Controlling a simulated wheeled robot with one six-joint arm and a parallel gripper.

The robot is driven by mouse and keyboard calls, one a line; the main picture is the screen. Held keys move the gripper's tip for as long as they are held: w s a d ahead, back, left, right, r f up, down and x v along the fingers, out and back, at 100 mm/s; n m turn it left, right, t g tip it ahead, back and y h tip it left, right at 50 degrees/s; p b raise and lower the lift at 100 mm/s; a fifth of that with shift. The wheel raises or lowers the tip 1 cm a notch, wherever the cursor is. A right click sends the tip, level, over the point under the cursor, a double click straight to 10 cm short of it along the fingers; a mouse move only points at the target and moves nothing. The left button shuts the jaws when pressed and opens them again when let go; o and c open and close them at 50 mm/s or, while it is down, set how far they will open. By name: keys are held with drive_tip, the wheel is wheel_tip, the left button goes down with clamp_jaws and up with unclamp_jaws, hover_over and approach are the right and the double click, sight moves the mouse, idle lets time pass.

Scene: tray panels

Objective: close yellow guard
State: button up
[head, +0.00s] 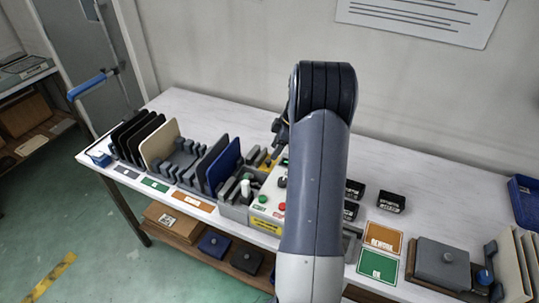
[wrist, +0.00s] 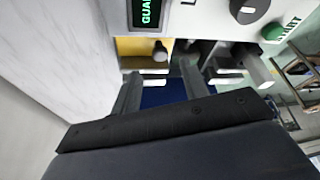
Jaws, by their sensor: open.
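The yellow guard (wrist: 132,46) shows in the wrist view as a yellow strip below the control panel's lit display, with a dark rounded knob (wrist: 160,51) at its right end. In the head view a small part of the yellow guard (head: 265,161) shows just left of my arm. I cannot tell how far open it stands. My gripper (wrist: 160,88) is open and empty in the wrist view, its two fingers pointing toward the yellow strip and knob, apart from them as far as I can see. In the head view my arm hides most of the gripper and guard.
The control box (head: 268,203) has red and green buttons; its green START button (wrist: 272,32) shows in the wrist view. A blue panel (head: 223,166) stands upright in a rack to the left. Black boxes (head: 391,202) lie right of my arm. The back of the table is clear.

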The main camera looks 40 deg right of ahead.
sight(268, 161)
drive_tip(key=x, duration=0.5)
drive_tip(key=shift+p, duration=0.35)
clamp_jaws()
